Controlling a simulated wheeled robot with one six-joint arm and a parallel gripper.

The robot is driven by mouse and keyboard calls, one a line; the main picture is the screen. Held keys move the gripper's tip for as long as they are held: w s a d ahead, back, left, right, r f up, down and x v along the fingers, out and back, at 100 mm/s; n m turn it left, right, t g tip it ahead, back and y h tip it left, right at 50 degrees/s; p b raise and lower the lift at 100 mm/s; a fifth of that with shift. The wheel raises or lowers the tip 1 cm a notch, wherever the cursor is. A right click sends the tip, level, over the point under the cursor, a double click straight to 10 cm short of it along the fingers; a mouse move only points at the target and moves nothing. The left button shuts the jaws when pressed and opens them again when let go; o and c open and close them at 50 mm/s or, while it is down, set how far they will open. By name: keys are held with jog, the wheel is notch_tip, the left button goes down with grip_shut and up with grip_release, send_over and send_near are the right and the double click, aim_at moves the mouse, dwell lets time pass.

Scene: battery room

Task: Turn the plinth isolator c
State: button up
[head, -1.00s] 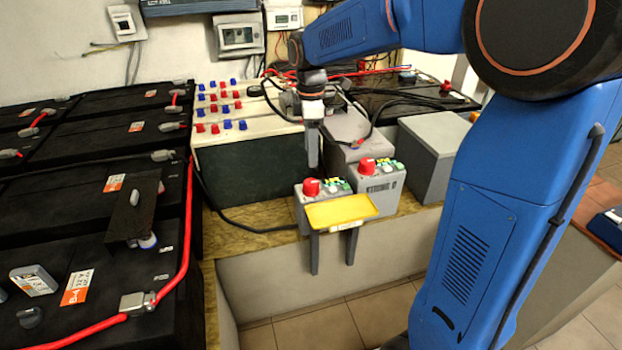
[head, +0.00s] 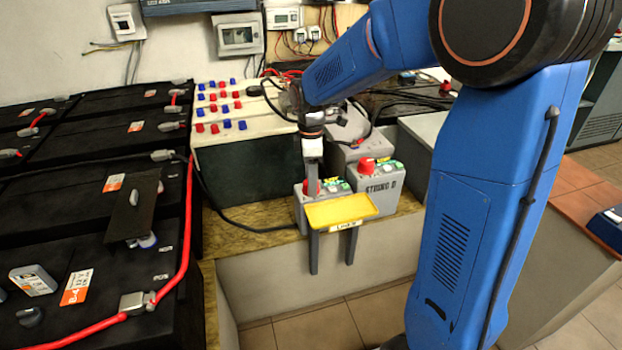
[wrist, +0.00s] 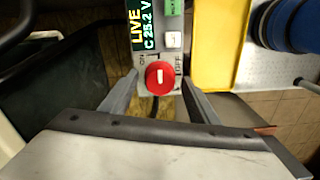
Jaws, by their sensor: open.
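The plinth isolator c is a grey box (head: 304,215) with a red rotary knob (head: 312,187), on the wooden ledge behind the yellow tray. In the wrist view its red knob (wrist: 159,78) has a white mark that points up and down, between ON on the left and OFF on the right. A green-lettered display (wrist: 142,28) reads LIVE, C 25.2 V. My gripper (head: 312,172) is over this knob. In the wrist view my open gripper (wrist: 158,90) has one finger on each side of the knob; whether they touch it I cannot tell.
A second grey isolator (head: 384,195) with a red knob, labelled STRING D, stands close on the right. The yellow tray (head: 342,211) sits just in front of the isolators. Black batteries (head: 100,245) with red cables fill the left.

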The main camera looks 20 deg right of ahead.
jog(key=c, duration=1)
jog(key=shift+c, duration=0.2)
jog(key=shift+m, duration=0.3)
jog(key=m, duration=1.3)
jog(key=shift+m, duration=2.1)
jog(key=shift+t, duration=0.3)
